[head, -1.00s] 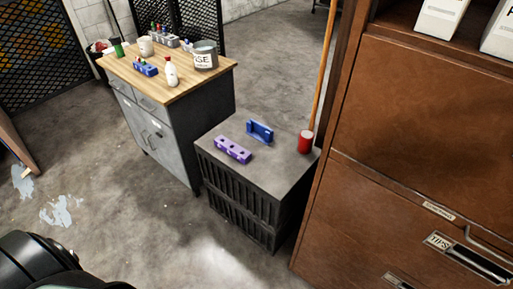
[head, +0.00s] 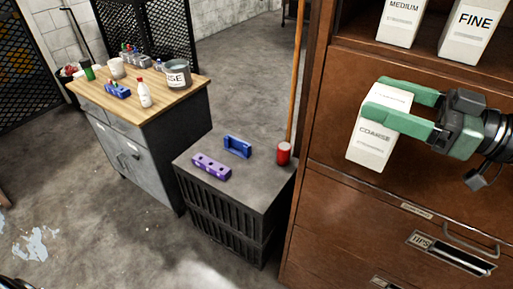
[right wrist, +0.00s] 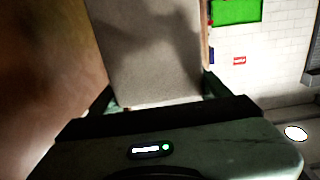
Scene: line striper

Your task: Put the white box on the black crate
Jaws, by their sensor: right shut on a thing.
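The white box (head: 368,144), labelled COARSE, is held in the air by my right gripper (head: 384,107), in front of the brown cabinet. The green fingers are shut on its upper part, and the box hangs a little tilted. In the right wrist view the box (right wrist: 155,50) fills the space between the fingers. The black crate (head: 222,215) stands on the floor at the lower middle, left of and below the box. On its grey top (head: 240,190) lie a purple holed block (head: 211,167) and a blue bracket (head: 237,146). My left gripper is not in view.
A red can (head: 284,153) stands on the crate's back right corner beside an upright wooden pole (head: 296,75). The brown cabinet (head: 350,215) borders the crate's right. White boxes marked MEDIUM (head: 400,22) and FINE (head: 470,32) stand on its shelf. A wood-topped workbench (head: 150,105) holds bottles and cans.

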